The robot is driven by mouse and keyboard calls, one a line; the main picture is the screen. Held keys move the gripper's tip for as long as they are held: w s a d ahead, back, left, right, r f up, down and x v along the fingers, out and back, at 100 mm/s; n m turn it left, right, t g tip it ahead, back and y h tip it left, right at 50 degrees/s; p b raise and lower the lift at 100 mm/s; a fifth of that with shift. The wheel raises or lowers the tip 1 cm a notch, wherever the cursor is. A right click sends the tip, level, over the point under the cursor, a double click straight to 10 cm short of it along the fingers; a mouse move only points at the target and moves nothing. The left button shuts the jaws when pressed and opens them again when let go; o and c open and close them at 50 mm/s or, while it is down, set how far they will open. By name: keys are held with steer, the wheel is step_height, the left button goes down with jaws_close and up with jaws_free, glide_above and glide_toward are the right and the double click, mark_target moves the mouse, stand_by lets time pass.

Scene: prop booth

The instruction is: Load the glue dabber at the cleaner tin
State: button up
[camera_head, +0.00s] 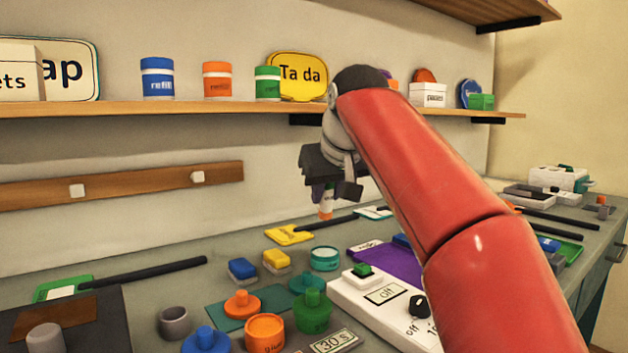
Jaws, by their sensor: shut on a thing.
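My gripper (331,188) hangs above the far part of the bench, left of my red arm. It is shut on a small upright thing with an orange and white lower end, likely the glue dabber (326,209). Its top is hidden between the jaws. Its lower end is in the air. An open-looking teal tin (325,258) stands on the bench nearer the camera, its label too small to read. I cannot tell which is the cleaner tin.
An orange knobbed lid (243,303) and a teal lid (306,281) lie among the tins. A white switch box (385,302) marked off stands right of them. Blue and yellow blocks (276,260) and dark-handled paddles (150,270) lie around. A shelf (150,107) runs behind.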

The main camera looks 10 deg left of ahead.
mark_target(327, 211)
steer(key=shift+w+a, duration=0.2)
steer(key=shift+w, duration=0.15)
steer(key=shift+w+f, duration=0.1)
steer(key=shift+f, duration=0.1)
step_height(327, 211, down, 4)
steer(key=shift+f+b, duration=0.2)
steer(key=shift+b, duration=0.2)
steer(key=shift+f+b, duration=0.55)
steer(key=shift+f, duration=0.05)
steer(key=shift+f+b, duration=0.5)
steer(key=shift+f, duration=0.15)
stand_by(0.7)
step_height(327, 211, up, 3)
steer(key=p, duration=0.3)
steer(key=shift+f, duration=0.1)
steer(key=shift+r, duration=2.1)
